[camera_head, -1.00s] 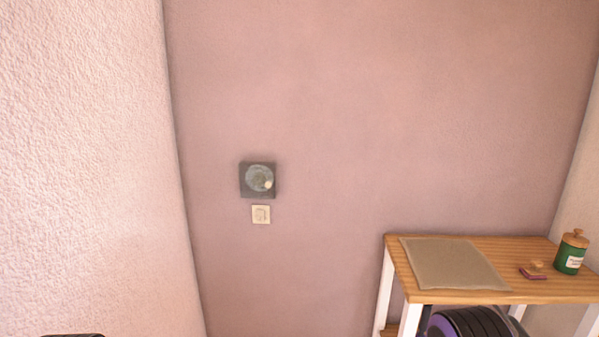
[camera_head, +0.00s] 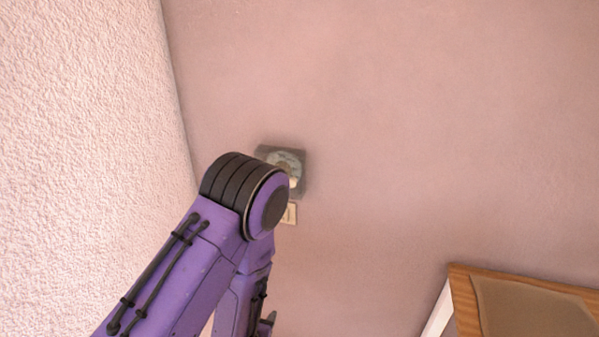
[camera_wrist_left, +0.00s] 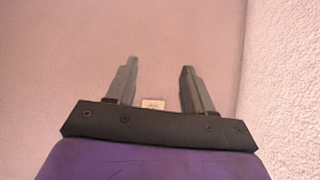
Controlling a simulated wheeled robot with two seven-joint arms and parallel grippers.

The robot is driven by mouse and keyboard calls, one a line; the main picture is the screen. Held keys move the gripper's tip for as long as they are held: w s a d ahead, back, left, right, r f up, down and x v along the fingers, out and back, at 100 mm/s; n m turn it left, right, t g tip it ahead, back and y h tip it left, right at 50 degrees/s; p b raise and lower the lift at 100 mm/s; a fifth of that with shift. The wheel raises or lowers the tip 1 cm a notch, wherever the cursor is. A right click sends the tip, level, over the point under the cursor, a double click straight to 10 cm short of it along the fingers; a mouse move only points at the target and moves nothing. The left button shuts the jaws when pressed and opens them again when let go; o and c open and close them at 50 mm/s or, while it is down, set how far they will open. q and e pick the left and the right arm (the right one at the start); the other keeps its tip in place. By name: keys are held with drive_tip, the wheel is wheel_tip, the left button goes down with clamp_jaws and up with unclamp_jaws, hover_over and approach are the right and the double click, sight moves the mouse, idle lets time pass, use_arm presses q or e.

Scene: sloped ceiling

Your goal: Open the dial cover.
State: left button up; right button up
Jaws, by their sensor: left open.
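The dial unit, a dark grey square box with a round pale cover (camera_head: 291,158), is fixed to the pink wall. In the head view my left arm's joint hides its lower left part. A pale knob-like spot shows low on the round cover. My left gripper (camera_wrist_left: 160,66) shows in the left wrist view with its two fingers apart and nothing between them, pointing toward the wall. The dial is not visible in that view. In the head view the gripper is mostly hidden behind my arm. My right gripper is in neither view.
A small cream wall plate (camera_head: 291,214) sits just below the dial; it also shows between the fingers in the left wrist view (camera_wrist_left: 152,103). A textured side wall (camera_head: 80,130) stands close on the left. A wooden table (camera_head: 465,305) with a mat is at lower right.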

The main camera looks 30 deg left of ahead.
use_arm(q)
drive_tip(key=w+a+r+m+t+p, duration=0.15)
drive_tip(key=w+r+t, duration=0.3)
drive_tip(key=r, duration=0.85)
drive_tip(key=w+d+r+m+t+p, duration=0.1)
drive_tip(key=w+r+m+t, duration=0.3)
drive_tip(key=r, duration=0.9)
drive_tip(key=w+a+n+b, duration=0.1)
drive_tip(key=w+a+n, duration=0.1)
drive_tip(key=w, duration=0.8)
drive_tip(key=shift+w+a+g, duration=0.4)
drive_tip(key=shift+a+g, duration=0.05)
drive_tip(key=shift+a, duration=0.1)
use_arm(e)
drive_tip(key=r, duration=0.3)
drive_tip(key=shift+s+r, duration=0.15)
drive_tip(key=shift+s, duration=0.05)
use_arm(q)
clamp_jaws()
